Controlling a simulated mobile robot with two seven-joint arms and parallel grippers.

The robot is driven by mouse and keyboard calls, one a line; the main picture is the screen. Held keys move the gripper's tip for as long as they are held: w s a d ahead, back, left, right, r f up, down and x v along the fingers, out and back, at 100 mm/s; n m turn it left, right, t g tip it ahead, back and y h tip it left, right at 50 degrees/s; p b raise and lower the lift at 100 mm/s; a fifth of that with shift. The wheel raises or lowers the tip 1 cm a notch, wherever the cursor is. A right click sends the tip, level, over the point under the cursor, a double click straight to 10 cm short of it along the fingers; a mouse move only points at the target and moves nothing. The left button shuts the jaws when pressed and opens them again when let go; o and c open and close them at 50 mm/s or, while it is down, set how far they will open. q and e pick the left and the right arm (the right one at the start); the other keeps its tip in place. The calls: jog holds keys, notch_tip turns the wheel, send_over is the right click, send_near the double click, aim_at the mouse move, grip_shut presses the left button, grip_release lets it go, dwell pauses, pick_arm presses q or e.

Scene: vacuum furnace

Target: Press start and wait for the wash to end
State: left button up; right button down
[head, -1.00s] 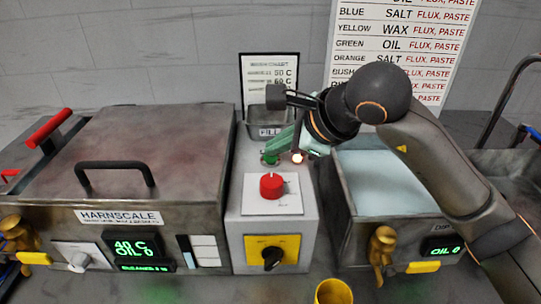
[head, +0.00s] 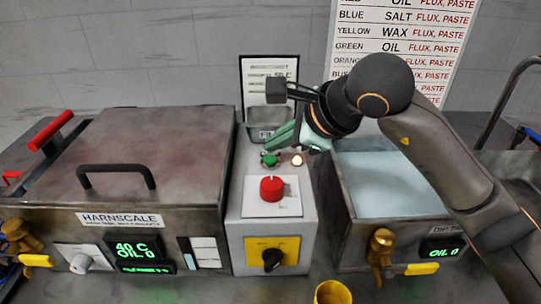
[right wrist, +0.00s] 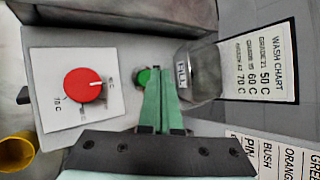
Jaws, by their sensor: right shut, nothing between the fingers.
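The green start button (head: 270,160) sits on top of the grey control box (head: 235,215), beside a small lit lamp (head: 297,160). My right gripper (head: 268,148) has green fingers, shut and empty, with the tips just behind and above the button. In the right wrist view the green button (right wrist: 143,77) shows right beside the tips of the gripper (right wrist: 157,70); whether they touch is unclear. The washer (head: 130,160) has its lid down, and its display (head: 133,248) reads 40 C and OIL 0; the line below is hard to read. My left gripper is not in view.
A red dial (head: 271,188) and a yellow-backed black switch (head: 272,259) are on the control box. A metal cup marked FILL (head: 266,120) stands behind the button. A dip tank (head: 385,185) is to the right, and a yellow cup (head: 332,293) is in front.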

aim_at(276, 160)
jog(key=shift+r+p, duration=1.5)
jog(key=shift+r, duration=1.05)
jog(key=shift+f, duration=0.1)
